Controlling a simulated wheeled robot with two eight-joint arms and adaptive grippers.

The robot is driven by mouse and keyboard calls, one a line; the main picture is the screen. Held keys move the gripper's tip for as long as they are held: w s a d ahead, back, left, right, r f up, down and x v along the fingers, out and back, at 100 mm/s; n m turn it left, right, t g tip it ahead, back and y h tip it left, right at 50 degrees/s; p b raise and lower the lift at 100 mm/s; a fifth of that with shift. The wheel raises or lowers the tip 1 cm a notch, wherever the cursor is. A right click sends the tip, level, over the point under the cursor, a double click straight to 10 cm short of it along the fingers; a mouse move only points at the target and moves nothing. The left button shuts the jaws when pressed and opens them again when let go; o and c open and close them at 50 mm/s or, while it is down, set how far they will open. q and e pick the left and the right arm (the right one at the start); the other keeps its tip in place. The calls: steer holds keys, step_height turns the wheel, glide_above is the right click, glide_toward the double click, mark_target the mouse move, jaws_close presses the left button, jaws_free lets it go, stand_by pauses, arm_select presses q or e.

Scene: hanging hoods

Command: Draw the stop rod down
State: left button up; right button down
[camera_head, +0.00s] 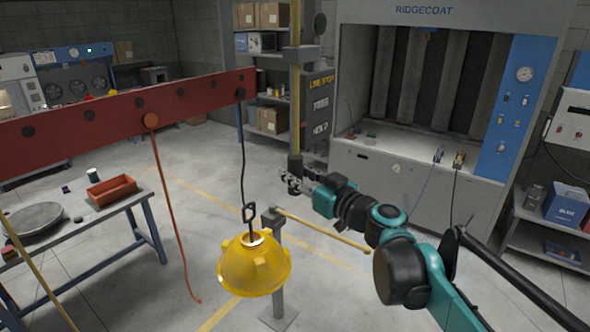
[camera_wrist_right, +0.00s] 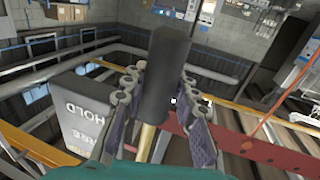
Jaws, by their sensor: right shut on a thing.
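The stop rod (camera_head: 295,105) is a vertical brass-coloured rod. It passes through a grey bracket in the head view and ends in a black grip (camera_head: 294,166). My right gripper (camera_head: 291,181) is shut on the black grip near its lower end. In the right wrist view the dark grip (camera_wrist_right: 167,75) stands between both fingers of the gripper (camera_wrist_right: 160,105), with the brass rod below it in the picture. A dark sign (camera_head: 320,105) beside the rod reads LINE STOP, FREE and HOLD. My left gripper is not in view.
A yellow hood (camera_head: 254,265) hangs on a hook from the red beam (camera_head: 90,120), left of my right arm. An orange cord (camera_head: 170,205) hangs nearby. A post with a horizontal yellow bar (camera_head: 325,230) stands below my gripper. A workbench (camera_head: 110,210) is at left.

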step_height(320, 180, down, 4)
steer(key=shift+r+b, duration=0.1)
steer(key=shift+b, duration=0.7)
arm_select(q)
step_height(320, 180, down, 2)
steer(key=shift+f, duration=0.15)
arm_select(e)
steer(key=shift+s, duration=0.1)
steer(key=c, duration=1.1)
jaws_free()
steer(key=shift+c, duration=0.2)
steer(key=v, duration=1.2)
